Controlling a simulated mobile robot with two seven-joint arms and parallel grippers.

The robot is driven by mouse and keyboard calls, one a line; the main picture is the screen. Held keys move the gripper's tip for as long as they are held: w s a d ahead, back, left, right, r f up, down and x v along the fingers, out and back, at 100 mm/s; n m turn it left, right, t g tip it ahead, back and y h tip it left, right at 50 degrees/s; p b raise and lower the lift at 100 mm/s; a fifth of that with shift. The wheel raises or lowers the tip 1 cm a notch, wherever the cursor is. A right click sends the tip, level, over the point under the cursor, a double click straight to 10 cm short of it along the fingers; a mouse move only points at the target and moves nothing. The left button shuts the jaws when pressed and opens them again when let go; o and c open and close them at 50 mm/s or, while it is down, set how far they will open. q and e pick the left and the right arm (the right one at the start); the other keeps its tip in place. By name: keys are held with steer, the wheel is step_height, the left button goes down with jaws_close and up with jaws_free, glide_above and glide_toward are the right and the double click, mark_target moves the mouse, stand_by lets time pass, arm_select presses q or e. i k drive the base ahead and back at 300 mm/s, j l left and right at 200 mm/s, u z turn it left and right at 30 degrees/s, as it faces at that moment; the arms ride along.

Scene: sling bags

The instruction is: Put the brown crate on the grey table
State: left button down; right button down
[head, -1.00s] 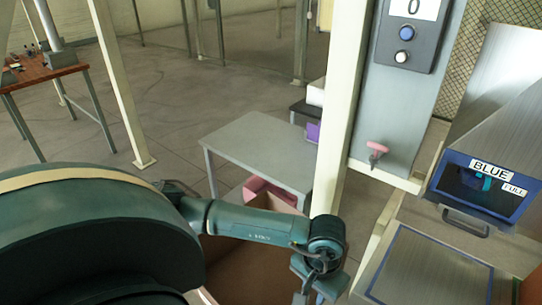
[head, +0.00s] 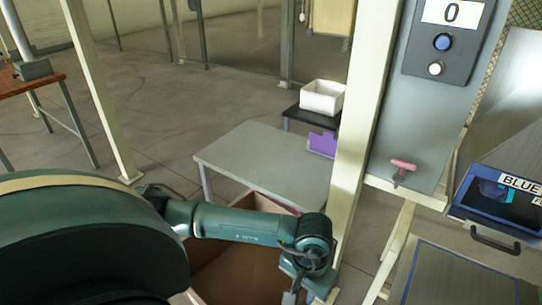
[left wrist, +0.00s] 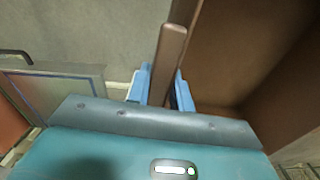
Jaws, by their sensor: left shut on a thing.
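The brown crate (head: 240,272) is low in the middle of the head view, partly hidden behind my left arm. The grey table (head: 262,160) stands just beyond it, its top bare. The crate's far edge overlaps the table's near side in the picture; I cannot tell whether they touch. My left gripper (head: 296,290) is at the crate's right side. In the left wrist view, the blue fingers of my left gripper (left wrist: 162,92) are shut on the crate's wall (left wrist: 172,48), one on each side, with the crate's inside at the right. My right gripper is not in view.
A cream post (head: 362,120) stands close to the table's right side. A grey panel (head: 412,135) with buttons and a pink handle is beside it. A white bin (head: 322,97) sits on a dark stand behind the table, near a purple object (head: 322,143). Floor left of the table is clear.

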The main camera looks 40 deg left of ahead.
mark_target(260, 156)
steer(key=i+j, duration=0.1)
steer(key=j, duration=0.65)
steer(key=i+j+z, duration=0.1)
steer(key=j, duration=0.65)
steer(key=i+j, duration=0.15)
steer(key=j, duration=0.2)
steer(key=i+j, duration=0.15)
steer(key=j, duration=0.2)
steer(key=i+j, duration=0.15)
steer(key=j, duration=0.2)
steer(key=i+j, duration=0.15)
steer(key=j, duration=0.2)
steer(key=z, duration=0.05)
